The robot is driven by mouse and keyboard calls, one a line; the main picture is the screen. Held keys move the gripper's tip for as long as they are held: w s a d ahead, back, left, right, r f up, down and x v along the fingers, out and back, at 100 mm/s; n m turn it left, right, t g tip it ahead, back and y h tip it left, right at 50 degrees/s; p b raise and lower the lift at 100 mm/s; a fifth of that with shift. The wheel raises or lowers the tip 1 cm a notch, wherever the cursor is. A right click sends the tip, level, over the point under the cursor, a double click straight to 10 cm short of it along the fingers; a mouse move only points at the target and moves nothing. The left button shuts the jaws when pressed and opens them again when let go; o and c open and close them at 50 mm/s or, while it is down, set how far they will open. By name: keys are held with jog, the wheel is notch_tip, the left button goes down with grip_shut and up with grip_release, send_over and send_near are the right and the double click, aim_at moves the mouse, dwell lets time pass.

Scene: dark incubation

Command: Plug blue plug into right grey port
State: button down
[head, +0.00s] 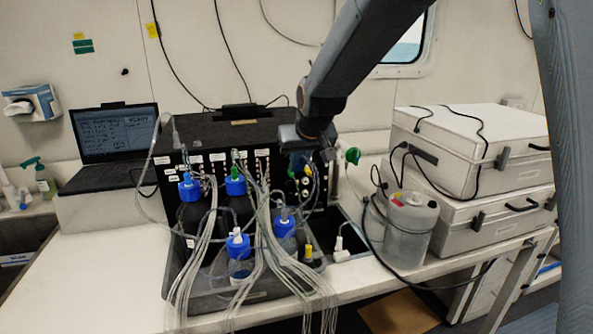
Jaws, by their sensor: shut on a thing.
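My gripper (301,163) is at the front face of the black box (205,133), near its right end, pointing down and forward. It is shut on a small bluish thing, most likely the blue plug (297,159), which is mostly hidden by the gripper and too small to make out. Small ports and connectors (305,180) show on the panel just below the gripper. I cannot tell which is the right grey port, nor whether the plug touches it. A green connector (352,156) stands just right of the gripper.
Several blue-capped bottles (237,195) stand in a grey tray (255,292) before the box, with many thin tubes (270,235) hanging over its edge. A grey canister (409,228) and stacked cases (475,150) are at the right. A laptop (115,135) is at the left. The left bench is clear.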

jog(key=s+d+r+g+h+p, duration=0.1)
jog(key=s+d+r+g+p, duration=0.1)
jog(key=s+r, duration=0.4)
jog(key=s+d+r+g+h+p, duration=0.1)
jog(key=s+r+g+p, duration=0.3)
jog(key=r, duration=0.4)
jog(key=s+d+g, duration=0.1)
jog(key=s, duration=0.1)
jog(key=shift+s+d, duration=0.25)
jog(key=shift+s, duration=0.15)
